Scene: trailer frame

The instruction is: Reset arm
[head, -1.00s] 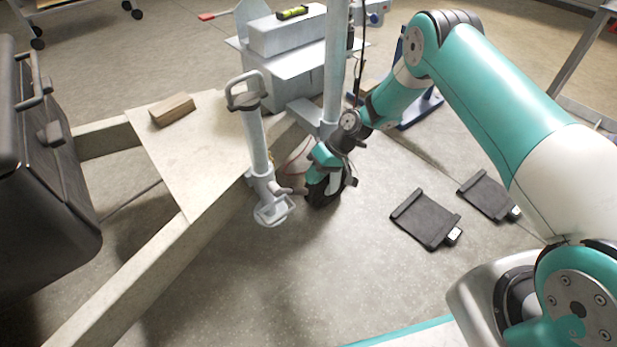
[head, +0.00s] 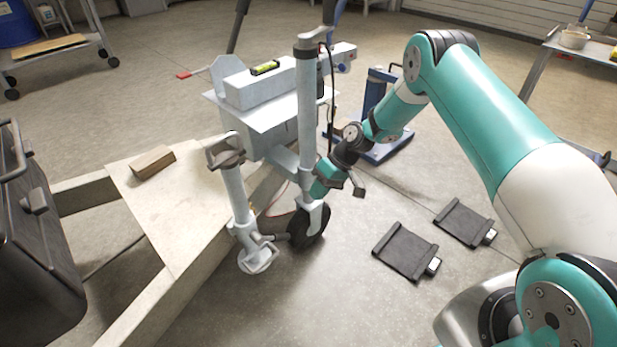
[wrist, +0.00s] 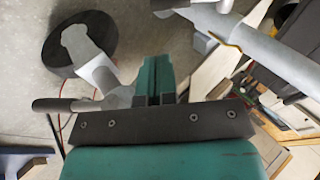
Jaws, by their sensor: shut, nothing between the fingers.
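My gripper (head: 328,183) is at the end of my teal and white arm, near the jockey wheel (head: 309,225) and its upright post in the head view. In the wrist view my gripper (wrist: 155,82) shows as teal fingers shut together, with nothing held. I cannot tell whether the gripper touches the handle.
A grey jack leg (head: 238,195) stands left of the wheel. A dark box (head: 40,250) is at far left.

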